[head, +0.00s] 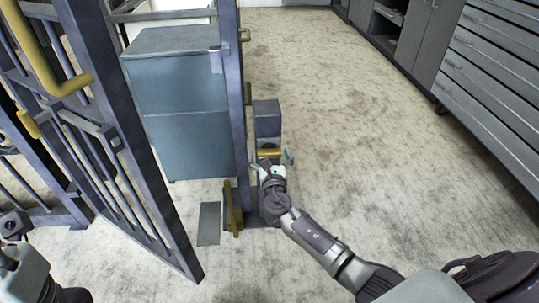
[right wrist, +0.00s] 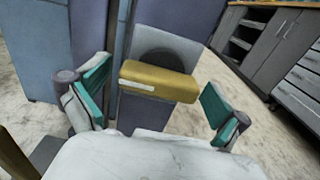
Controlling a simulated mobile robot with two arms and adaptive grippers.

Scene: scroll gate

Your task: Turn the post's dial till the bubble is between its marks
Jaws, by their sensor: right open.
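The short grey post (head: 267,122) stands just right of the tall blue gate post. Its dial has a yellow bar (right wrist: 158,82) with a pale strip at its left end, in front of a dark round part (right wrist: 165,60). The yellow bar also shows in the head view (head: 269,152). My right gripper (head: 271,163) is open at the dial. In the right wrist view its teal-padded fingers (right wrist: 155,96) stand either side of the bar, with gaps on both sides. I cannot make out a bubble or its marks. My left arm (head: 22,270) shows at lower left; its fingers are not clear.
A blue barred gate (head: 120,140) stands open at left, with yellow handles. A blue-grey cabinet (head: 185,110) stands behind the tall gate post (head: 233,100). Grey drawers (head: 500,70) line the right wall. The floor between is clear.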

